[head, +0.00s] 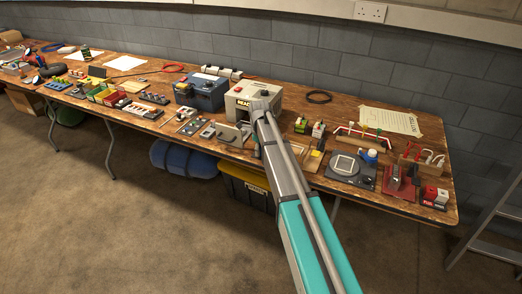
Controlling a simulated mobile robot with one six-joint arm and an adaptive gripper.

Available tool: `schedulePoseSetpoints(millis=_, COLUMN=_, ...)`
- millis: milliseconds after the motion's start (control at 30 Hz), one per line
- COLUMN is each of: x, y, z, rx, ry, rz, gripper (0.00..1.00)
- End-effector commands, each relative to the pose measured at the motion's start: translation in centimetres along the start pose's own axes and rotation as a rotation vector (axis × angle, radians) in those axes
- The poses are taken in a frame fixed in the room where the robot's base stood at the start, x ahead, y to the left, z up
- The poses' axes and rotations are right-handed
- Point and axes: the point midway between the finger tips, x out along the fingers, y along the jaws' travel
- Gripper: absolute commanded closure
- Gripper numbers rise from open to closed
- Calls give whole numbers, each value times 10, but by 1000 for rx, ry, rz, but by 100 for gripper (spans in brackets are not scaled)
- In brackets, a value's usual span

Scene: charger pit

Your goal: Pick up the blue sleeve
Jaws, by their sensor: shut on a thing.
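My arm reaches from the bottom right up to the bench. Its elbow or wrist end stands in front of the grey-white box with black lettering (238,92). My gripper (243,128) is small and dark at the bench's front edge, partly hidden by the arm. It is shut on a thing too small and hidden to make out. I cannot pick out a blue sleeve for certain. A small blue object with a white part (372,154) stands to the right, apart from my gripper.
The wooden bench (430,172) is crowded. A dark blue box (205,95) stands left of the lettered box. A dial plate (346,165) and a red stand (398,182) are at right. Below are a yellow-lidded bin (248,192) and a blue barrel (180,158). A ladder (492,230) stands far right.

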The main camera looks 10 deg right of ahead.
Motion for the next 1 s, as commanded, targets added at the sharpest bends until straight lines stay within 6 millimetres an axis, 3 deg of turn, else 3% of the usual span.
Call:
schedulePoseSetpoints(millis=400, x=-32, y=0, z=0, rx=0, ry=0, rz=0, gripper=68)
schedulePoseSetpoints(millis=967, x=-96, y=49, z=-28, rx=-1, ry=0, rz=0, gripper=68)
schedulePoseSetpoints(millis=1000, x=-99, y=60, z=-35, rx=-1, ry=0, rz=0, gripper=68)
